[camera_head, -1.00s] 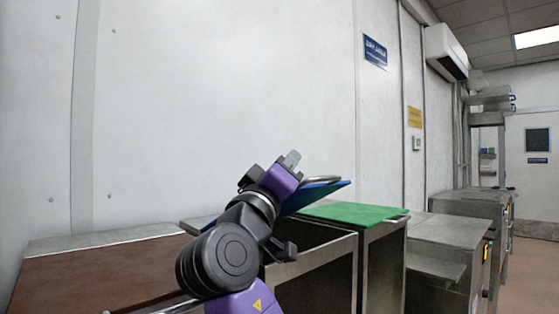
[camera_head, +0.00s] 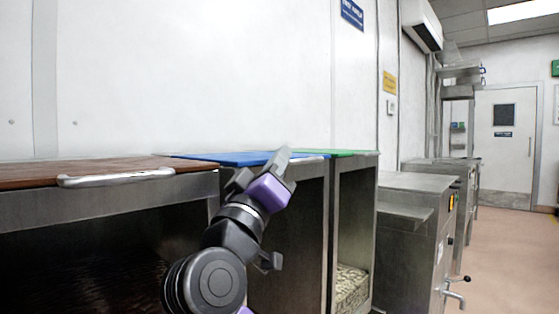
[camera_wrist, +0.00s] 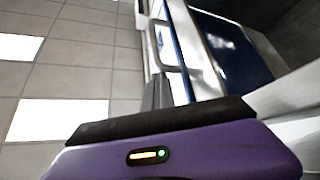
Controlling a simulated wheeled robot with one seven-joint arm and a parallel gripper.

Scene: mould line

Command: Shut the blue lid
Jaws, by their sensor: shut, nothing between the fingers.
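The blue lid (camera_head: 235,157) lies about level across the top of a steel bin, between a brown lid and a green lid. From this low angle I cannot tell whether its edge rests fully on the rim. A pale bit near its front right edge may be its handle, mostly hidden by my gripper. My gripper (camera_head: 282,160) is shut and empty, in front of the blue lid's front edge; whether it touches is unclear. In the wrist view a bar handle and a blue edge (camera_wrist: 178,60) show close by, steeply turned.
The brown lid (camera_head: 100,172) with a metal handle (camera_head: 115,178) lies at left. The green lid (camera_head: 345,152) is at right, over an open-fronted steel bin. More steel units (camera_head: 410,200) continue right. Floor (camera_head: 510,260) is free at far right. A white wall stands behind.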

